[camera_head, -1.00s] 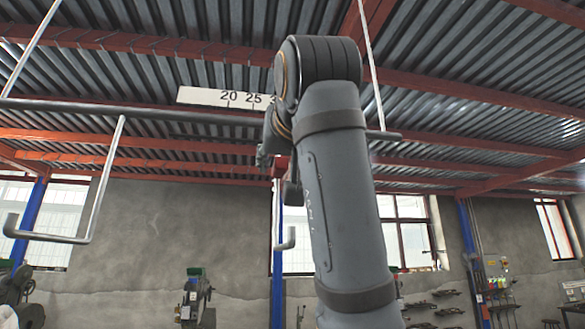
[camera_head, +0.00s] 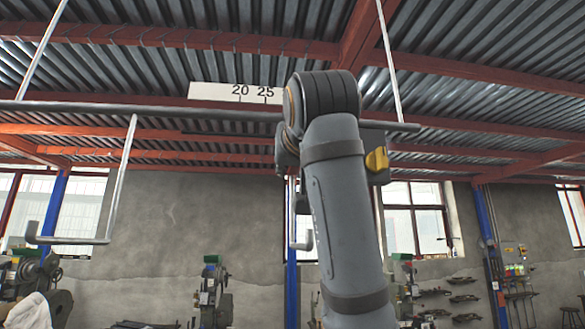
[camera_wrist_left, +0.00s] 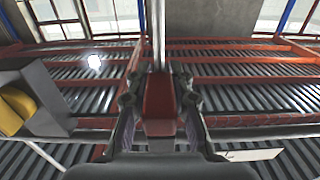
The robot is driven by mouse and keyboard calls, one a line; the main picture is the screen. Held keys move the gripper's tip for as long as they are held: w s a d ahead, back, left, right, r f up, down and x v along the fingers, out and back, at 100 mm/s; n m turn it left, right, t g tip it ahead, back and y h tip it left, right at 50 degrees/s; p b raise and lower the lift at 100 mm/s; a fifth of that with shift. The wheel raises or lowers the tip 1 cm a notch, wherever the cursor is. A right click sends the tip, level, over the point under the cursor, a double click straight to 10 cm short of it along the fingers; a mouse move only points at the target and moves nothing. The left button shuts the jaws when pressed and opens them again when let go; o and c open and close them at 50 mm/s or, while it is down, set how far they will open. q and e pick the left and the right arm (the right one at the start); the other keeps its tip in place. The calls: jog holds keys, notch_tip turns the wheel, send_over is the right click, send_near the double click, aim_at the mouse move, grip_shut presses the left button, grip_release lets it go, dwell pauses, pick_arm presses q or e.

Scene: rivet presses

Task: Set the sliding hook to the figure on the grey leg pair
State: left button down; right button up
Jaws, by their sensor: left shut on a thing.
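The sliding hook's thin grey bent end (camera_head: 309,238) shows just left of my left forearm in the head view. Its red block (camera_wrist_left: 160,104) sits between the fingers of my left gripper (camera_wrist_left: 160,98) in the left wrist view, which is shut on it. A grey rod (camera_wrist_left: 158,35) runs from the block to the top of that view. The white scale plate (camera_head: 220,93) shows 20 and 25; my arm covers its right part. It also shows in the wrist view (camera_wrist_left: 252,154). No grey leg pair or its figure is visible. My right gripper is out of view.
A long grey rail (camera_head: 150,109) passes behind my left arm. Another bent hook (camera_head: 119,190) hangs at the left. A grey block with a yellow part (camera_head: 376,160) stands right of my arm; it shows at the left of the wrist view (camera_wrist_left: 15,108).

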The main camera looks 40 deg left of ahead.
pick_arm(q)
jog(key=shift+s+a+f+b, duration=0.15)
jog(key=shift+b, duration=0.25)
jog(key=c, duration=1.2)
grip_release()
jog(key=shift+o, duration=0.2)
jog(key=shift+s, duration=0.1)
jog(key=v, duration=1.1)
jog(key=shift+s+d, duration=0.25)
jog(key=shift+d, duration=0.05)
jog(key=shift+s+d, duration=0.1)
